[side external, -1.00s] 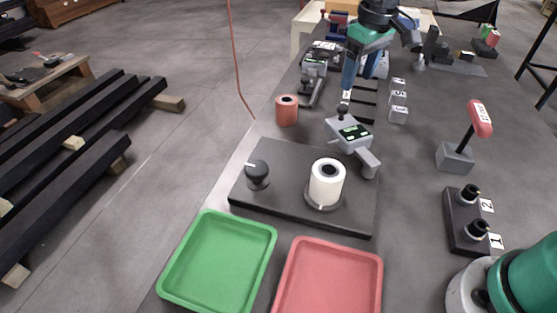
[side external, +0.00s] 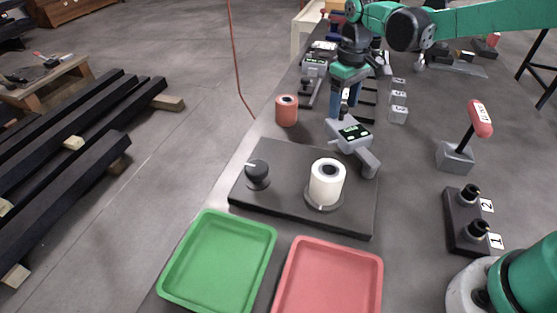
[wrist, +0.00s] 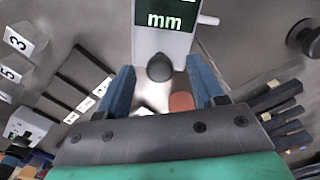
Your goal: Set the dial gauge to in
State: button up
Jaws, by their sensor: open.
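The grey dial gauge (side external: 341,143) stands at the back right of the black base plate (side external: 274,208). Its dark display (wrist: 163,17) reads "mm" in the wrist view; the reading above is cut off by the frame's edge. A dark round knob (wrist: 160,68) on the gauge lies between my fingers in the wrist view. My gripper (side external: 345,98) is open above the gauge's knob end, with its two blue fingers on either side of the knob. I cannot tell whether a finger touches it.
A white roll (side external: 327,183) and a black knob (side external: 257,173) stand on the plate. An orange cylinder (side external: 286,111) is left of the gauge. Green (side external: 165,279) and red (side external: 378,280) trays lie in front. A red-handled lever (side external: 455,157) and numbered blocks (side external: 398,114) stand to the right.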

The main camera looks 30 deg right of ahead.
grip_shut()
dwell(1.4)
